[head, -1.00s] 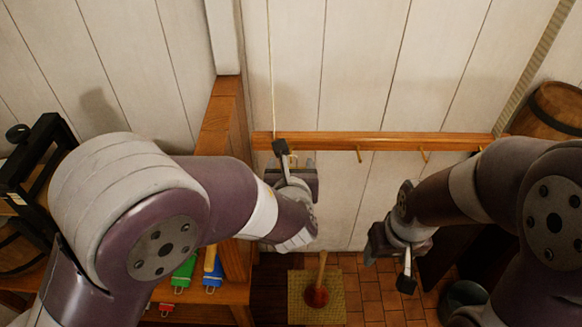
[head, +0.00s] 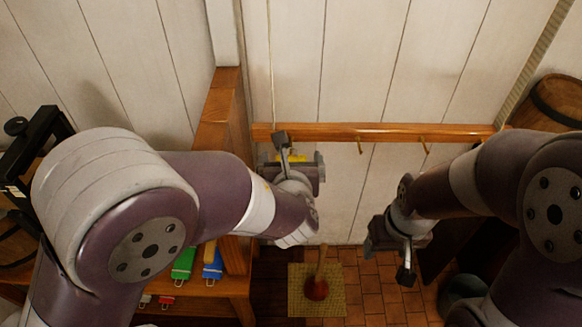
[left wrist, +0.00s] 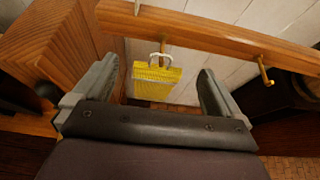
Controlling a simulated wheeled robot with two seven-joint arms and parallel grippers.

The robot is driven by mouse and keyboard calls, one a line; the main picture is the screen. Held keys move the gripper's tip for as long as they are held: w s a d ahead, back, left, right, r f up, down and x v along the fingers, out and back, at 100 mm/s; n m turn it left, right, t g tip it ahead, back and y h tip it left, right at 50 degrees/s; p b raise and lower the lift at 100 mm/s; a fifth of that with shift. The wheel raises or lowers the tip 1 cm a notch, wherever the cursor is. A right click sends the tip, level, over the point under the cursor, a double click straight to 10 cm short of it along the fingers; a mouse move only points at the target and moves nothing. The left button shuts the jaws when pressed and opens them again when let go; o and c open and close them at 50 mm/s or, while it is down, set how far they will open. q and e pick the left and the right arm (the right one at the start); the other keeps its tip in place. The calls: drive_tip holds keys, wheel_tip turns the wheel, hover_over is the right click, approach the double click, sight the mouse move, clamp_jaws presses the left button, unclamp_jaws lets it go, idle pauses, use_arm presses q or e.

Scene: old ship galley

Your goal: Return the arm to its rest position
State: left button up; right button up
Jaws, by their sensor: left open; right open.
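My left gripper (head: 291,170) is open in front of the wooden rail on the wall. In the left wrist view its two fingers (left wrist: 158,78) stand apart on either side of a yellow block-like tag (left wrist: 155,84). The tag has a pale loop at its top and hangs from a hook on the rail (left wrist: 205,36). Gaps show between the tag and both fingers. In the head view only a bit of yellow (head: 291,157) shows behind the gripper. My right gripper (head: 388,236) is open and empty, low at the right, apart from the rail.
Hooks (head: 424,146) along the rail to the right are bare. A wooden shelf (head: 205,287) with green and blue tagged items stands at lower left. A plunger-like object (head: 317,289) stands on a woven mat (head: 300,307). A barrel (head: 556,105) is at far right.

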use_arm(q)
drive_tip(key=b+v, duration=0.2)
drive_tip(key=v, duration=0.9)
drive_tip(key=s+a+f+n+g+y, duration=0.1)
drive_tip(key=s+a+f+n+g, duration=0.4)
drive_tip(key=n, duration=0.5)
drive_tip(key=s+a+f+n+g, duration=0.25)
drive_tip(key=f+n+g, duration=0.25)
drive_tip(key=f+n, duration=0.45)
drive_tip(key=w+a+f+n+g+h+b, duration=0.1)
drive_tip(key=w+a+n, duration=0.1)
drive_tip(key=a+n, duration=0.9)
drive_tip(key=n, duration=0.5)
drive_tip(key=shift+w+g, duration=0.2)
drive_tip(key=shift+g, duration=0.2)
drive_tip(key=shift+f, duration=0.15)
